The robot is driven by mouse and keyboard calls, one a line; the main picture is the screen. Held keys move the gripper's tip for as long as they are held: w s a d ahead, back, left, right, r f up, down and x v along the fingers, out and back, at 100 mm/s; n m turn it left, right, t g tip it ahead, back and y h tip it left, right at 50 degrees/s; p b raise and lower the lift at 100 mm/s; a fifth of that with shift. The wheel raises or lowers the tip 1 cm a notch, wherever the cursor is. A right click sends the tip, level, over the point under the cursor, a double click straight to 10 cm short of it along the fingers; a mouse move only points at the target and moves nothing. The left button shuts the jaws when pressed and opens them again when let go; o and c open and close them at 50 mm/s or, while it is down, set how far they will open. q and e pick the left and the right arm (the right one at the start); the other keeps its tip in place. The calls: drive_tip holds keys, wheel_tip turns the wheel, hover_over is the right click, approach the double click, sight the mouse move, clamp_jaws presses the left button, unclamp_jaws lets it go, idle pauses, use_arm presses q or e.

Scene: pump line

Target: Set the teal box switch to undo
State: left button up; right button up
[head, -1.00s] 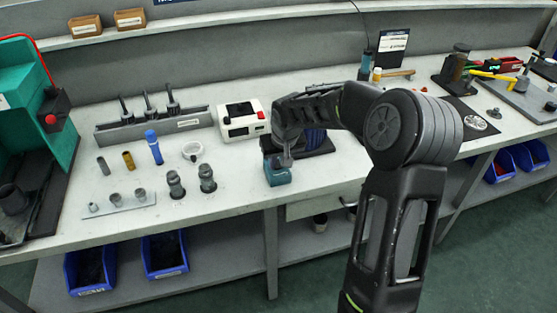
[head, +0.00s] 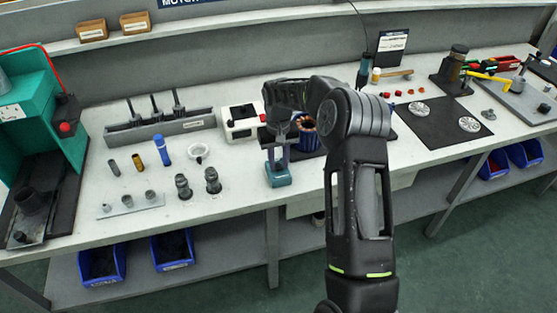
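A small teal box-like thing (head: 279,177) stands near the front edge of the bench, with a narrow upright part above it. My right gripper (head: 278,147) is over it, pointing down, dark against this upright part. I cannot tell whether the fingers touch it or how far apart they are. No switch or its setting can be made out; the gripper and wrist hide the upper part. My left gripper is not in view.
A blue cylinder with a copper-coloured top (head: 308,134) stands close behind my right wrist. A white box with a red button (head: 242,122) is to the left. Two dark fittings (head: 213,181) stand near the front edge. A black mat (head: 440,130) lies right.

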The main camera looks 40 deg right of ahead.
sight(279, 167)
drive_tip(key=shift+o, duration=1.3)
wheel_tip(279, 167, up, 8)
drive_tip(key=b, duration=0.1)
drive_tip(key=shift+s+f, duration=0.1)
drive_tip(key=shift+f, duration=0.1)
